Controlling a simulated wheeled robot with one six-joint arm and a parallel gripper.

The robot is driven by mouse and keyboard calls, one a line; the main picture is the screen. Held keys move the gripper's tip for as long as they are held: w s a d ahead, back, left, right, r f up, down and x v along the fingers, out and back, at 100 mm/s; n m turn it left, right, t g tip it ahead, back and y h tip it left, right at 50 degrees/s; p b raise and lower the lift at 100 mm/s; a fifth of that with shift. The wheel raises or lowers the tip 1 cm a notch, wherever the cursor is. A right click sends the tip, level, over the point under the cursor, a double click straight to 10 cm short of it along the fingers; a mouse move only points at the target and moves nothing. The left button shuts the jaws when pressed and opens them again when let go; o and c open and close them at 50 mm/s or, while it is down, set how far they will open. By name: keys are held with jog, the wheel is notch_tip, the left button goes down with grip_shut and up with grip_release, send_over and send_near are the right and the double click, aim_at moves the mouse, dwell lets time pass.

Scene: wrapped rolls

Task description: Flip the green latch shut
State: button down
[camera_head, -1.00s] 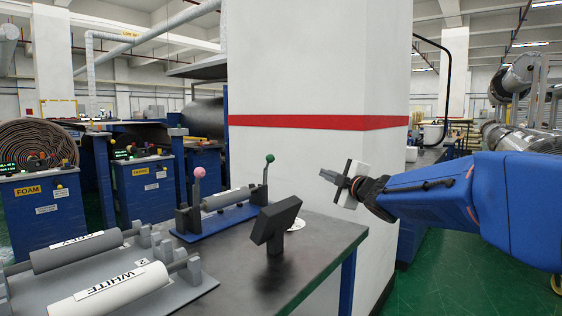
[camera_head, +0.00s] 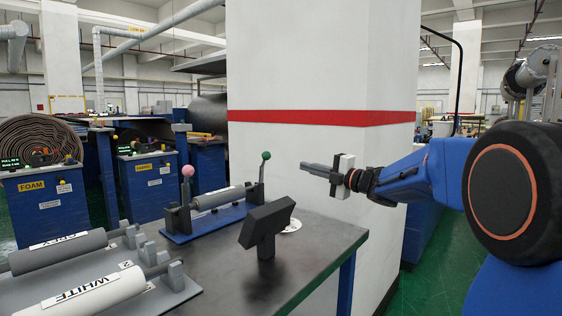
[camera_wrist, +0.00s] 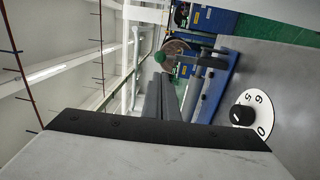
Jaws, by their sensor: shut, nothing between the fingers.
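The green latch (camera_head: 262,168) is a dark lever with a green ball on top. It stands nearly upright at the right end of a blue stand holding a grey roll (camera_head: 218,197). A matching lever with a pink ball (camera_head: 187,171) stands at the stand's left end. My gripper (camera_head: 305,168) is shut and empty, to the right of the green ball, pointing left and apart from it in the picture. In the wrist view the green ball (camera_wrist: 159,58) shows just beyond my shut fingertips (camera_wrist: 160,90); I cannot tell the exact gap.
A black angled panel (camera_head: 266,224) on a post stands on the dark table (camera_head: 222,265) in front of the stand. A white numbered dial (camera_wrist: 262,103) lies near the latch. A white roll (camera_head: 95,297) and a grey roll lie at left. A white pillar (camera_head: 318,70) rises behind.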

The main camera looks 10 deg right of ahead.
aim_at(269, 156)
jog(key=x, duration=1.4)
jog(key=shift+a, duration=0.15)
